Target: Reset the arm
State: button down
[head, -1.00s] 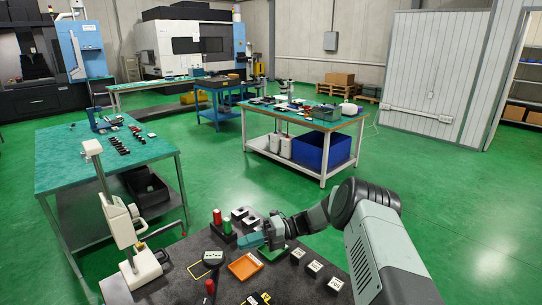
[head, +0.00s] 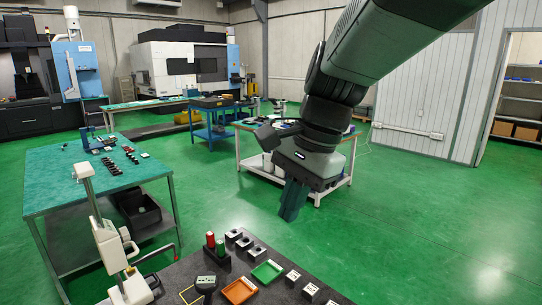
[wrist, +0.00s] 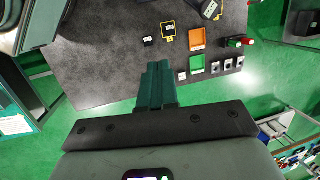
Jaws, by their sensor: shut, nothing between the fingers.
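My gripper (head: 291,203) is raised in the head view, pointing down over the green floor beyond the dark work table (head: 180,272). Its teal fingers are together with nothing between them. In the wrist view my gripper (wrist: 158,72) also shows shut, with the dark table (wrist: 100,60) below and ahead of it. My arm reaches in from the top right of the head view and stands clear of the table.
On the dark table are an orange tray (head: 239,291), a green tray (head: 267,271), several small blocks (head: 242,243) and red and green cylinders (head: 211,240). A white height gauge (head: 108,240) stands at its left. A teal-topped table (head: 90,178) is at left. Open floor lies at right.

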jog(key=s+d+r+n+t+h, duration=0.1)
jog(key=s+d+n+t+h, duration=0.15)
jog(key=s+d+n, duration=0.35)
jog(key=s+d+r+n+t+h, duration=0.1)
jog(key=s+d+n+t, duration=0.15)
jog(key=s, duration=0.55)
jog(key=w+a+f+m+g+y, duration=0.2)
jog(key=w+a+f+m, duration=0.15)
jog(key=w, duration=0.45)
jog(key=w+a+f+m+g+y, duration=0.25)
jog(key=w+f, duration=0.25)
jog(key=w, duration=0.3)
jog(key=w+a+f+m+g+y, duration=0.2)
jog(key=w+a+f+m, duration=0.15)
jog(key=w, duration=0.45)
jog(key=w+a+f+m+y, duration=0.25)
jog(key=w+f+m, duration=0.3)
jog(key=f, duration=0.55)
jog(key=a+r+x, duration=0.1)
jog(key=x, duration=1.1)
jog(key=shift+s+a+g, duration=0.35)
jog(key=shift+a, duration=0.35)
